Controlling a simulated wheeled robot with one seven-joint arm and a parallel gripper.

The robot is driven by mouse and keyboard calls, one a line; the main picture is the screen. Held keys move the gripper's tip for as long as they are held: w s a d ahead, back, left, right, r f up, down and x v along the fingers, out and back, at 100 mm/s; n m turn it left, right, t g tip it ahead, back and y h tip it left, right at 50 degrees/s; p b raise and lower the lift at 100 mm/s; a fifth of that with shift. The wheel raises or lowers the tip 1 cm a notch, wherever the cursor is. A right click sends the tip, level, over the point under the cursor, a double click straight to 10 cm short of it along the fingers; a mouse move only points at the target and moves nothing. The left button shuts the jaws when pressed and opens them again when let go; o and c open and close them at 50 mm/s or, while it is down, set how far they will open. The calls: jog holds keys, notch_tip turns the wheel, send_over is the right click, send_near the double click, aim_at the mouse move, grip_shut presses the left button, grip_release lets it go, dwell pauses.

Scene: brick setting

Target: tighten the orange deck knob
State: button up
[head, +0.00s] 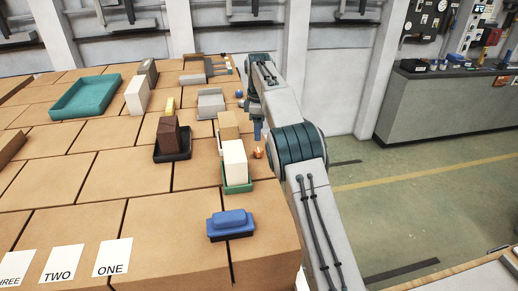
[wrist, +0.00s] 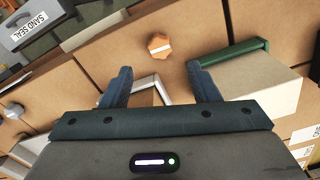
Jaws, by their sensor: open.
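The orange deck knob (wrist: 159,45) has a lobed outline and a pale stripe across its top. In the wrist view it lies at the upper middle, ahead of my fingertips. In the head view the small orange knob (head: 258,153) sits on the deck's right side, beside the white block in the green tray. My gripper (wrist: 160,78) is open, with its two dark blue fingers apart and nothing between the tips. It does not touch the knob. In the head view my gripper (head: 257,130) is partly hidden by my arm and points down above the deck.
A green tray (wrist: 235,50) with a pale block stands right of the knob in the wrist view. A silver bar (wrist: 153,88) shows between my fingers, lower down. A grey item labelled SAND SEAL (wrist: 35,22) is upper left. A blue box (head: 230,222) stands nearer on the deck.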

aim_at(259, 150)
notch_tip(259, 150, down, 8)
jog(key=shift+p, duration=0.4)
jog(key=c, duration=1)
